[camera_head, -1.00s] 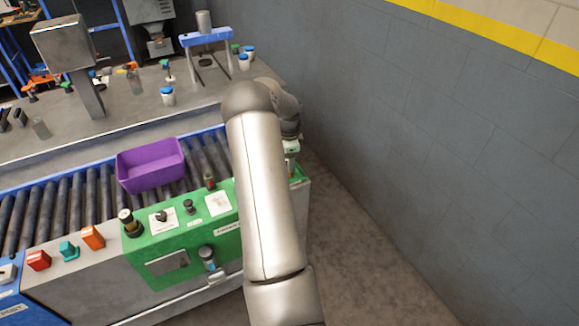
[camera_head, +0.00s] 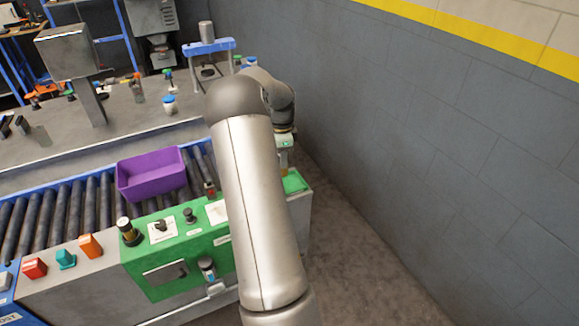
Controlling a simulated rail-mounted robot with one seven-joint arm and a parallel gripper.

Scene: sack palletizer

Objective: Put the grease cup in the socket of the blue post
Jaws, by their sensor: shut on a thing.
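My gripper (camera_head: 284,150) is at the right end of the green panel, just right of my arm and above the panel top. It is shut on a small amber-brown thing (camera_head: 283,163), which looks like the grease cup; it is small and partly hidden. A blue panel lettered "OST" (camera_head: 9,317) shows at the bottom left corner, cut off by the picture edge. It appears to be the blue post. Its socket cannot be made out. My gripper is far to the right of it.
The green panel (camera_head: 165,250) carries a dark amber-topped fitting (camera_head: 129,232) and knobs. Red (camera_head: 34,267), teal (camera_head: 65,259) and orange (camera_head: 90,246) pieces stand left of it. A purple bin (camera_head: 152,188) sits on the rollers behind. A grey wall (camera_head: 440,150) stands right.

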